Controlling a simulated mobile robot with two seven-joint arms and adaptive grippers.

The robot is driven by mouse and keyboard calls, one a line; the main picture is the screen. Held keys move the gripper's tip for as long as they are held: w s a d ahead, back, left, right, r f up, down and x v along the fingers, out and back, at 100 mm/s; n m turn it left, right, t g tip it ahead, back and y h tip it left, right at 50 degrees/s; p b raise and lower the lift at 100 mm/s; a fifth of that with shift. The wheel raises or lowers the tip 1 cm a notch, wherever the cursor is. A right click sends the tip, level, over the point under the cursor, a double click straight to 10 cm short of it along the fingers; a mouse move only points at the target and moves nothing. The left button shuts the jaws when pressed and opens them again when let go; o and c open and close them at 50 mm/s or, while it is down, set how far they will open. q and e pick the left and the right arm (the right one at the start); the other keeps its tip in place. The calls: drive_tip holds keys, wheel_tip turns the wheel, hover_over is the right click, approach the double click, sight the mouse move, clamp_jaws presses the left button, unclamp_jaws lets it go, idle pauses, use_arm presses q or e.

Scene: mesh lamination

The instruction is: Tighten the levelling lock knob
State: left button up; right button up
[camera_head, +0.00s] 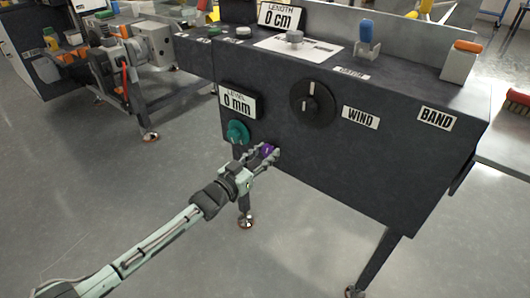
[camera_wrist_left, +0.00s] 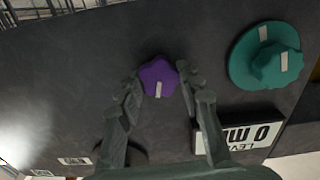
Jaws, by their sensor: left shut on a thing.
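The purple lock knob (camera_head: 267,150) sits on the front face of the dark machine cabinet, below and right of the teal levelling knob (camera_head: 237,132). My left gripper (camera_head: 264,153) is at the purple knob, shut on it from both sides. In the left wrist view, the purple knob (camera_wrist_left: 158,76) lies between the two fingers (camera_wrist_left: 163,88), its pale mark pointing down in the picture. The teal knob (camera_wrist_left: 266,55) shows at the right there. The level display (camera_head: 237,103) reads 0 mm. My right gripper is not in view.
The cabinet (camera_head: 330,160) also carries a black WIND dial (camera_head: 312,103) and a BAND label (camera_head: 436,118). On its top are a blue-topped part (camera_head: 366,38) and an orange-topped block (camera_head: 459,62). Open floor lies in front.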

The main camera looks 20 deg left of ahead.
use_arm(q)
drive_tip(key=shift+m, duration=0.9)
drive_tip(key=m, duration=0.2)
drive_tip(key=shift+d+m, duration=0.1)
drive_tip(key=shift+m, duration=1.2)
drive_tip(key=m, duration=0.2)
drive_tip(key=shift+m, duration=0.4)
drive_tip(key=m, duration=0.3)
drive_tip(key=shift+f, duration=0.1)
drive_tip(key=shift+m+b, duration=0.3)
drive_tip(key=shift+m, duration=1.3)
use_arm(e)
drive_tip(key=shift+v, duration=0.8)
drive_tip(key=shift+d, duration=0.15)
